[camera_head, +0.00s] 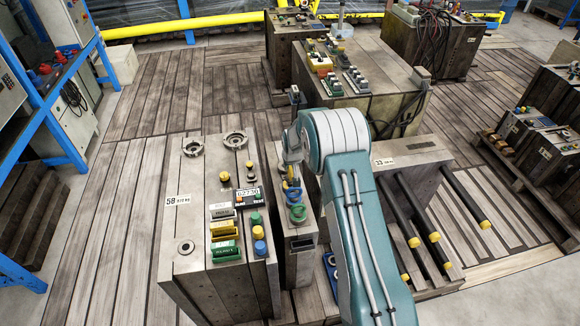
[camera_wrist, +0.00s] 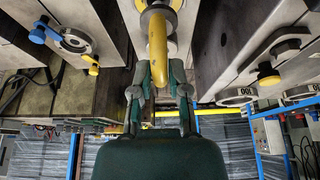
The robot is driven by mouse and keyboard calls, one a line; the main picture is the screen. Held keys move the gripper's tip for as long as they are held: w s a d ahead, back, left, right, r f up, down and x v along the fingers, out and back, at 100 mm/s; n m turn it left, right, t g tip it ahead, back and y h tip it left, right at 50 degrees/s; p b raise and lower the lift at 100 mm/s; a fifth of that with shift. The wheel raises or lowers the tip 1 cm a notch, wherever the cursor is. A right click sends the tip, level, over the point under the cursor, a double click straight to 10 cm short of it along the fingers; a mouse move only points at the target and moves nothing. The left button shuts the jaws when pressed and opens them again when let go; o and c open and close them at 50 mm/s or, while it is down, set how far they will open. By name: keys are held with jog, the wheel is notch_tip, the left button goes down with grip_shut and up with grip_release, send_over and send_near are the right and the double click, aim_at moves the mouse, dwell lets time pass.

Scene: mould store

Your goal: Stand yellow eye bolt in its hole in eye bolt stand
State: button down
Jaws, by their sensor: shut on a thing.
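The yellow eye bolt (camera_wrist: 157,45) is between the fingers of my gripper (camera_wrist: 160,82) in the wrist view, and the fingers are closed on its ring. In the head view my gripper (camera_head: 291,168) is over the narrow grey block that looks like the eye bolt stand (camera_head: 301,247), and the arm partly covers it. A blue eye bolt (camera_head: 293,195) and a green eye bolt (camera_head: 298,213) stand on this block, in front of the gripper. The lower end of the yellow bolt and its hole are hidden, so I cannot tell whether it is in the hole.
A large mould block (camera_head: 190,225) with rings, knobs and coloured tags stands close on the left. A block with black rods (camera_head: 435,240) is on the right. Another block (camera_head: 375,80) with coloured parts stands behind. Wooden floor (camera_head: 110,220) is clear at the left.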

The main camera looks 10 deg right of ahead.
jog(key=shift+f, duration=1.5)
dwell(1.5)
jog(key=c, duration=0.5)
grip_release()
jog(key=shift+c, duration=0.2)
jog(key=s+f+v, duration=0.1)
jog(key=s+v, duration=0.2)
jog(key=v, duration=1.5)
jog(key=s+f+v, duration=0.2)
jog(key=s+v, duration=0.1)
jog(key=v, duration=1.5)
jog(key=s+r, duration=0.3)
jog(key=s, duration=0.9)
jog(key=s+r+t, duration=0.1)
jog(key=s+r, duration=0.1)
jog(key=s, duration=1)
jog(key=shift+r, duration=0.35)
